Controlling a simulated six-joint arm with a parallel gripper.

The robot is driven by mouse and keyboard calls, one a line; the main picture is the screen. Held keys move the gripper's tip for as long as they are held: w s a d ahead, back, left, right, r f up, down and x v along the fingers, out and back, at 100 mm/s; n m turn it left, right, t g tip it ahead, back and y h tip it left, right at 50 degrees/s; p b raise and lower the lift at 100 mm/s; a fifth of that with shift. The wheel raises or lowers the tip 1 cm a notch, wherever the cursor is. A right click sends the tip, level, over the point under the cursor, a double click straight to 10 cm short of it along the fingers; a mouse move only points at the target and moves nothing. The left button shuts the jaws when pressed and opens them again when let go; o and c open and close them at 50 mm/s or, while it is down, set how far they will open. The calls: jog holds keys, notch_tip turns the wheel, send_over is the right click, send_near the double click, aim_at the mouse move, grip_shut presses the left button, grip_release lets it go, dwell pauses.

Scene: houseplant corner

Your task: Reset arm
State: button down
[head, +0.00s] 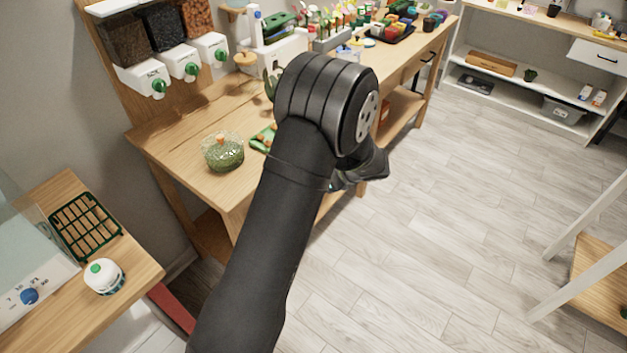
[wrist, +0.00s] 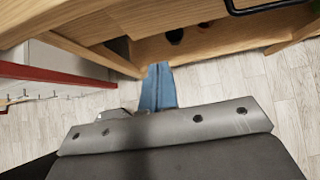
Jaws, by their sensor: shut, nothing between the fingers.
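My arm reaches up across the middle of the head view, in front of the wooden workbench (head: 180,130). Its end is folded down beside the bench's front edge, and the fingers are hidden there. In the wrist view my gripper (wrist: 160,70) shows as two blue fingers pressed together, with nothing between them. They point toward the wooden bench front and its lower shelf (wrist: 215,45), over the floor. I cannot tell the exact gap between the fingertips and the wood.
A glass jar with green contents (head: 223,152) and a green tray (head: 262,140) stand on the bench near my arm. Dispensers (head: 185,65) hang at the back left. A small table with a green rack (head: 85,226) is at left. The floor (head: 430,230) at right is clear.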

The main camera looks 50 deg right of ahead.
jog(key=shift+s+r, duration=0.25)
jog(key=shift+s, duration=0.05)
jog(key=shift+w+f, duration=0.1)
jog(key=w+r+x, duration=0.2)
jog(key=x, duration=1)
jog(key=shift+w+f, duration=0.15)
jog(key=shift+f, duration=0.05)
